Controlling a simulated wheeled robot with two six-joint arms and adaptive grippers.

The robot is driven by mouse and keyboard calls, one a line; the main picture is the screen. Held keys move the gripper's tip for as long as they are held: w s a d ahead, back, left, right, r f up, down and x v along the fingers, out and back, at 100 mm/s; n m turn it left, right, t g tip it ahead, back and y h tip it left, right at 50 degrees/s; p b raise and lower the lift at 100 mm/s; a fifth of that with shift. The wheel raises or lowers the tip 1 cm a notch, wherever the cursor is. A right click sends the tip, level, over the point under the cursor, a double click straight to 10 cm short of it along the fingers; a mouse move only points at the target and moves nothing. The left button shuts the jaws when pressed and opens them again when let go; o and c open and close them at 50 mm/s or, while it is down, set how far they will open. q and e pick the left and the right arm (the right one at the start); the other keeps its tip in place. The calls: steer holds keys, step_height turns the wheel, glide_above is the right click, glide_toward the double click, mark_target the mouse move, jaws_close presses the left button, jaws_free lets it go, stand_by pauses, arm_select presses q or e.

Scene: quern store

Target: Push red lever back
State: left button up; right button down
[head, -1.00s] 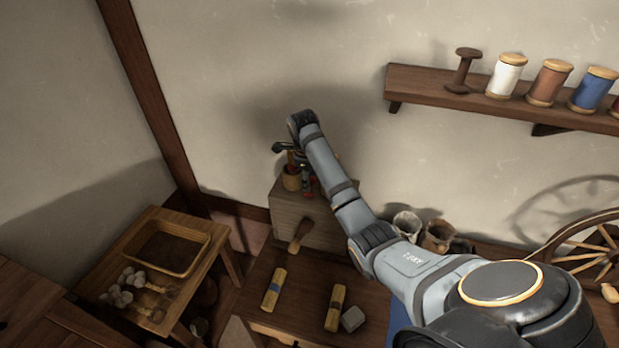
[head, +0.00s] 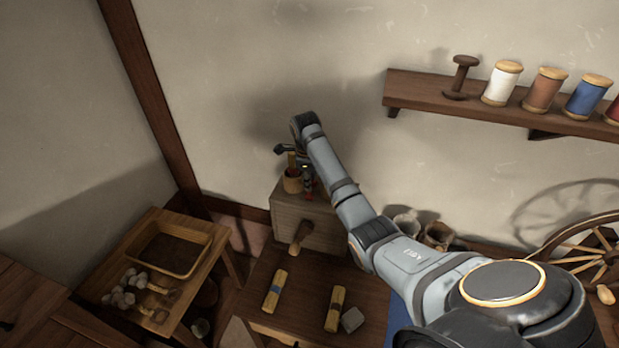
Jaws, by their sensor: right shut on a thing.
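The red lever (head: 309,196) shows only as a small red piece at the top of the wooden box (head: 312,218), in front of the wall. My right gripper (head: 305,172) is over the box top at the lever, shut on it. The forearm and wrist hide most of the gripper and much of the lever, so the lever's tilt cannot be told. My left gripper is not in view.
The box has a wooden handle (head: 299,236) on its front. Two yellow bundles (head: 275,291) and a grey block (head: 352,320) lie on the bench (head: 305,290). A tray (head: 170,250) stands on the left table. A shelf (head: 430,88) holds spools. A spinning wheel (head: 595,255) stands right.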

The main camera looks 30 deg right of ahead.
steer(key=shift+d, duration=0.1)
steer(key=shift+f, duration=0.15)
steer(key=c, duration=1.4)
jaws_free()
steer(key=shift+c, duration=0.2)
steer(key=o, duration=0.4)
steer(key=shift+w+d+f, duration=0.1)
steer(key=shift+w, duration=0.05)
steer(key=shift+c, duration=0.2)
steer(key=r, duration=0.5)
steer(key=a+r, duration=0.1)
steer(key=r, duration=0.1)
steer(key=shift+s+r, duration=0.3)
steer(key=shift+s, duration=0.05)
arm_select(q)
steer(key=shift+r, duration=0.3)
